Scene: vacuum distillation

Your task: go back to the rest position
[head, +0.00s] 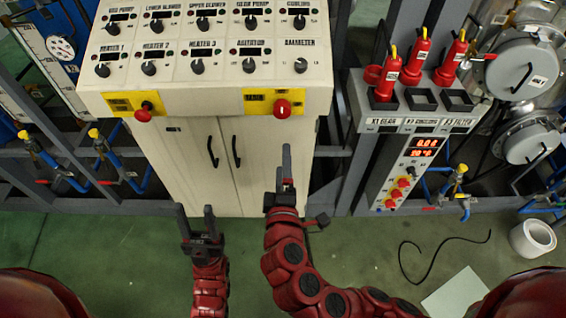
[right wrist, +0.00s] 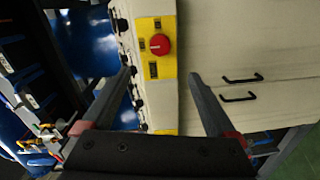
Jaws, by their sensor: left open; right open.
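My left gripper (head: 195,210) is low in the head view, in front of the cabinet doors and left of the middle. Its two fingers stand apart with nothing between them. My right gripper (head: 283,162) is farther up, in front of the right cabinet door and below the right red knob (head: 282,107). It is seen nearly edge-on there. In the right wrist view my right gripper (right wrist: 163,76) is open and empty, its fingers wide apart. A red knob on a yellow plate (right wrist: 159,45) shows beyond the fingertips, with no contact visible.
The cream control cabinet (head: 205,75) with labelled knobs stands ahead. To its right, a rack (head: 420,122) holds several red bottle-like items. Pipes and blue-handled valves flank both sides.

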